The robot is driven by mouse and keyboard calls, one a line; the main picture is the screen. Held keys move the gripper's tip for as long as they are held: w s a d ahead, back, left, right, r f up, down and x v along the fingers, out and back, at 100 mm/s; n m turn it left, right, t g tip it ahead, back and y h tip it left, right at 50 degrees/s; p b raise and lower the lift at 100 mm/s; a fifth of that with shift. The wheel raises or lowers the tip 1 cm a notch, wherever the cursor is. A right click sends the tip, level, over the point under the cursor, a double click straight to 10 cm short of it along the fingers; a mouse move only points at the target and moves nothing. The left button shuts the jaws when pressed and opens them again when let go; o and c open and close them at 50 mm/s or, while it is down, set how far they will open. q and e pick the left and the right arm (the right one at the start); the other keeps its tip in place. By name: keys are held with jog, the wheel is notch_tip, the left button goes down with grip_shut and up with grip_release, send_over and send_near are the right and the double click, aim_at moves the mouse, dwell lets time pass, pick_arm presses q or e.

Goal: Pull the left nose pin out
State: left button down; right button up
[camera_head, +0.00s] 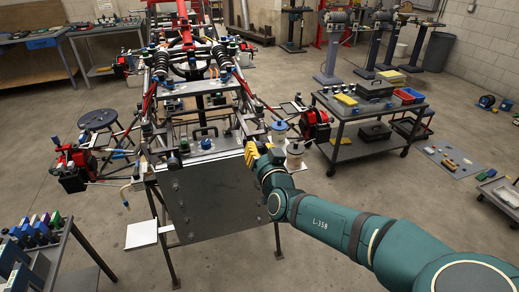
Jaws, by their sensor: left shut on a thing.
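The tube chassis (190,90) stands on a stand with its flat grey front panel (205,200) towards me. My teal arm reaches in from the lower right. My left gripper (251,154), with yellow fingers, is at the upper right corner of the front panel. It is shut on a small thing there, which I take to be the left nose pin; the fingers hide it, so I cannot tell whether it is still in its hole. My right gripper is not in view.
A grey tool cart (372,121) with trays and boxes stands to the right. Cylindrical canisters (294,155) stand just right of the gripper. A round black stool (97,119) is left of the chassis. A table with blue items (42,232) fills the lower left corner.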

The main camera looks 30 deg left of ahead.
aim_at(259, 146)
pick_arm(q)
jog(key=shift+f, duration=0.15)
jog(key=c, duration=0.7)
grip_release()
jog(key=shift+c, duration=0.2)
notch_tip(259, 146, up, 10)
jog(key=shift+r, duration=0.1)
